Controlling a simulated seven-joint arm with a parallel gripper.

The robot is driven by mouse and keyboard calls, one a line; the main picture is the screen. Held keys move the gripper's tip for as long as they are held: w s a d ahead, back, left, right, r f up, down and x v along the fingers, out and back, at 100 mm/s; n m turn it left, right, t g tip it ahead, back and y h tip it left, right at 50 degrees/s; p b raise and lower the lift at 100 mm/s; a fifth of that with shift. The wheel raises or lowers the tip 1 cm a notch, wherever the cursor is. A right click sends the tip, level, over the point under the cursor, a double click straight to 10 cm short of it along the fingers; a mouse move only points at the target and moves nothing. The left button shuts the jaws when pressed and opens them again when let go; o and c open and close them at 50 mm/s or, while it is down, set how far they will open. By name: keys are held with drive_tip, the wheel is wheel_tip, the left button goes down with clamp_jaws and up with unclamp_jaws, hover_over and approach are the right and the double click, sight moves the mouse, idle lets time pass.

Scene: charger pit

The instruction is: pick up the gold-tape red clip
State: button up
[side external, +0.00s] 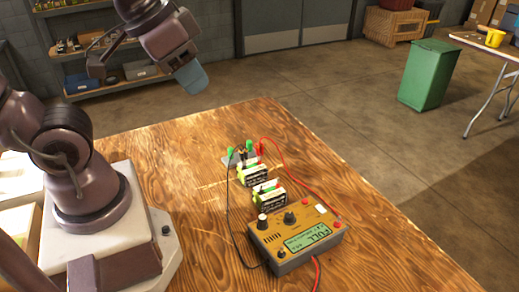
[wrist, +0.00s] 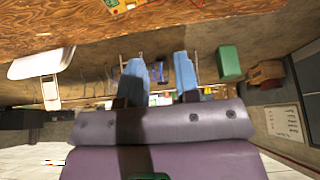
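A red clip (side external: 260,148) shows at the far end of the red lead, beside a small dark and green holder on the wooden table. It is too small to make out any gold tape. My gripper (side external: 190,78) is high in the air, up and to the left of the clip in the side external view. In the wrist view, my gripper's two blue fingers (wrist: 159,66) stand apart with nothing between them. The red clip cannot be made out in the wrist view.
A yellow meter box (side external: 297,238) with a lit screen sits at the table's front. Batteries (side external: 265,195) in green holders stand between it and the clip. Red and black leads lie across the table (side external: 160,160). A green bin (side external: 427,75) stands beyond.

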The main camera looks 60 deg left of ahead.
drive_tip(key=w+a+f+m+g, duration=0.1)
drive_tip(key=w+f+g, duration=0.2)
drive_tip(key=w+f, duration=0.1)
drive_tip(key=m+g+y, duration=0.2)
drive_tip(key=m+y, duration=0.3)
drive_tip(key=m, duration=1.2)
approach(260, 144)
drive_tip(key=shift+h, duration=0.3)
drive_tip(key=x, duration=1.2)
drive_tip(key=shift+a, duration=0.35)
drive_tip(key=c, duration=0.5)
